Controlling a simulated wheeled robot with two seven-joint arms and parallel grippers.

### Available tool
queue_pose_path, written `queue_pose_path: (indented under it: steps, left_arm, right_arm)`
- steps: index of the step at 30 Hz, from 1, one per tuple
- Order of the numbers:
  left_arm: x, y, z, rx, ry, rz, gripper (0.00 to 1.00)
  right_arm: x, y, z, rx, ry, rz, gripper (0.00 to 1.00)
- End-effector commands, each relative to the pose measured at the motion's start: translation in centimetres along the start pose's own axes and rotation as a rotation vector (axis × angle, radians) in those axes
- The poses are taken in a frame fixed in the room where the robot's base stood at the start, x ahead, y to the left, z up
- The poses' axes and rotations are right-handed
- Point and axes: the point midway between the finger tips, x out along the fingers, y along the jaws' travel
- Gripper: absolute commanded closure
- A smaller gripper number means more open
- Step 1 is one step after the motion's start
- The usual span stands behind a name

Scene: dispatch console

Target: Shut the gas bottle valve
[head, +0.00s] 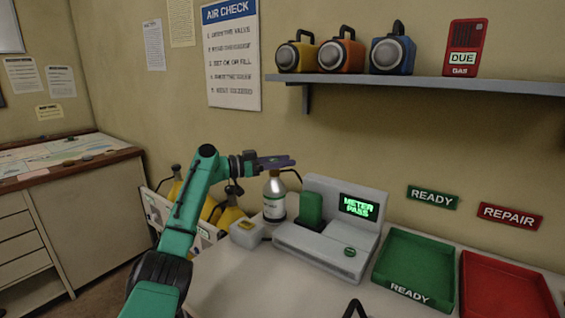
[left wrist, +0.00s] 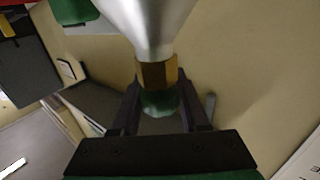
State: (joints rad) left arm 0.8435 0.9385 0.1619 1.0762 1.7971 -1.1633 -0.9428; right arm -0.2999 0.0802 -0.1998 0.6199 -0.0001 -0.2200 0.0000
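The gas bottle (head: 274,197), silver with a white label, stands upright on the counter beside the grey meter console. My left gripper (head: 278,162) is at its top in the head view, hiding the valve there. In the left wrist view the silver bottle shoulder (left wrist: 150,25), a brass collar (left wrist: 157,73) and a green valve knob (left wrist: 160,103) show. The dark fingers of my left gripper stand on either side of the knob, with no clear gap; whether they grip it cannot be told. A dark tip at the bottom edge of the head view may be my right gripper (head: 355,308).
The console (head: 325,262) holds a green block (head: 311,210) and a screen (head: 357,207) reading METER PASS. Green (head: 412,293) and red (head: 500,287) trays lie right. Yellow cylinders (head: 229,216) stand behind my left arm.

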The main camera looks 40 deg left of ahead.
Motion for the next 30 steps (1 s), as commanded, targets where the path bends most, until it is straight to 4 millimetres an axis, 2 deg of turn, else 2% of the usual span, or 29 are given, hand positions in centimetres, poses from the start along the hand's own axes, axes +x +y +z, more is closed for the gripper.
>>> queue_pose_path:
  steps: [1,2,11,14,20,30]
  left_arm:
    - [0.0,0.0,-0.2,0.001,0.004,-0.001,0.37]
    - [0.0,0.0,-0.2,0.001,0.004,-0.001,0.27]
    - [-0.1,0.0,0.0,0.000,0.001,-0.001,0.27]
    - [-0.6,-0.1,0.1,0.000,0.001,-0.002,0.27]
    - [-4.4,-0.1,0.7,0.002,-0.001,-0.004,0.27]
    - [-12.9,0.0,0.3,0.002,0.002,-0.003,0.27]
  right_arm:
    - [0.0,0.0,0.0,0.000,0.000,0.000,0.00]
    - [0.0,0.0,0.0,0.000,0.000,0.000,0.00]
    - [0.0,0.0,0.0,0.000,0.000,0.000,0.00]
    - [0.4,0.0,0.0,0.000,0.000,0.000,0.00]
    - [2.5,0.0,0.2,0.000,0.000,0.000,0.00]
    - [5.7,-0.1,0.5,0.000,0.000,0.000,0.00]
